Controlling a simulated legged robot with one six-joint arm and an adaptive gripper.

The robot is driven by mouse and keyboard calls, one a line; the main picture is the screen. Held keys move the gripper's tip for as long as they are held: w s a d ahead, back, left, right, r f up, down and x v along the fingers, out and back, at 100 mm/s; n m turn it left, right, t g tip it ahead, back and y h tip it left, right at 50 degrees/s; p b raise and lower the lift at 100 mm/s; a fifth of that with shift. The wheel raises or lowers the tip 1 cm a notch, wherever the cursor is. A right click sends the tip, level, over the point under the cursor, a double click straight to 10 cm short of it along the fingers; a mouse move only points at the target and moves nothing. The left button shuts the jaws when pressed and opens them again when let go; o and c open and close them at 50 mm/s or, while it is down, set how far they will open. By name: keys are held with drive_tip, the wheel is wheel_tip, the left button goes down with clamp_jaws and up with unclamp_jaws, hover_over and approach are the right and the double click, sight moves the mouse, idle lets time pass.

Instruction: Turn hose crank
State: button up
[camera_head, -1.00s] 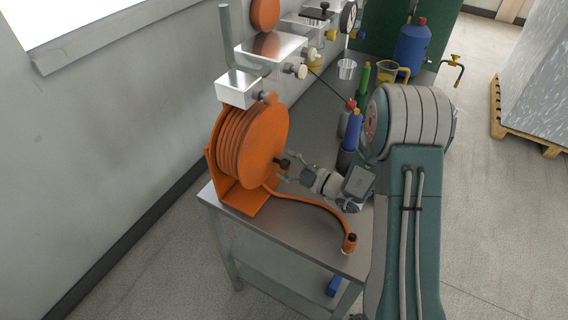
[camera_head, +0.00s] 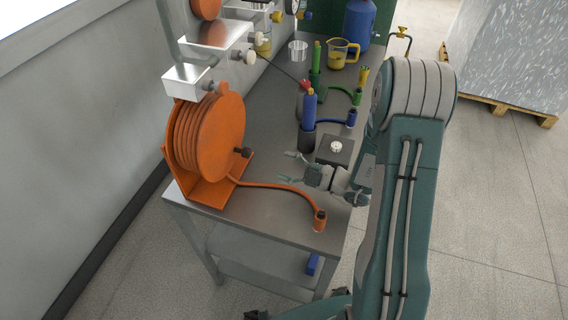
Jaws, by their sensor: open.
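The orange hose reel (camera_head: 212,140) stands in its orange bracket at the left end of the metal table. Its crank shows as a small dark knob (camera_head: 246,152) on the right face of the disc. An orange hose (camera_head: 280,187) runs from the reel to the right and ends in an upright orange nozzle (camera_head: 320,220). My gripper (camera_head: 286,167) is open and empty. It is to the right of the knob, apart from it, with its fingers pointing left toward the reel.
Behind my gripper stand a dark box with a white knob (camera_head: 336,150) and a blue bottle (camera_head: 309,110) in a dark holder. A yellow measuring jug (camera_head: 341,54) and a clear cup (camera_head: 298,50) are farther back.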

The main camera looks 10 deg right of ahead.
drive_tip(key=shift+a+r+n+g, duration=0.2)
drive_tip(key=shift+n+g, duration=0.1)
drive_tip(key=shift+n, duration=0.1)
drive_tip(key=c, duration=0.5)
drive_tip(key=n, duration=0.1)
drive_tip(key=a+r+n+g, duration=0.1)
drive_tip(key=n, duration=0.2)
drive_tip(key=shift+s+a+r+g+y, duration=0.15)
drive_tip(key=shift+s+r+g+y, duration=0.15)
drive_tip(key=shift+s+y, duration=0.1)
clamp_jaws()
drive_tip(key=w+d+r+m+g+h, duration=0.4)
drive_tip(key=w+r+m+g, duration=0.3)
drive_tip(key=m, duration=1.1)
drive_tip(key=w+a+f+g, duration=0.1)
drive_tip(key=a+f, duration=0.4)
drive_tip(key=a, duration=0.4)
drive_tip(key=shift+w+f, duration=0.25)
drive_tip(key=shift+f, duration=0.05)
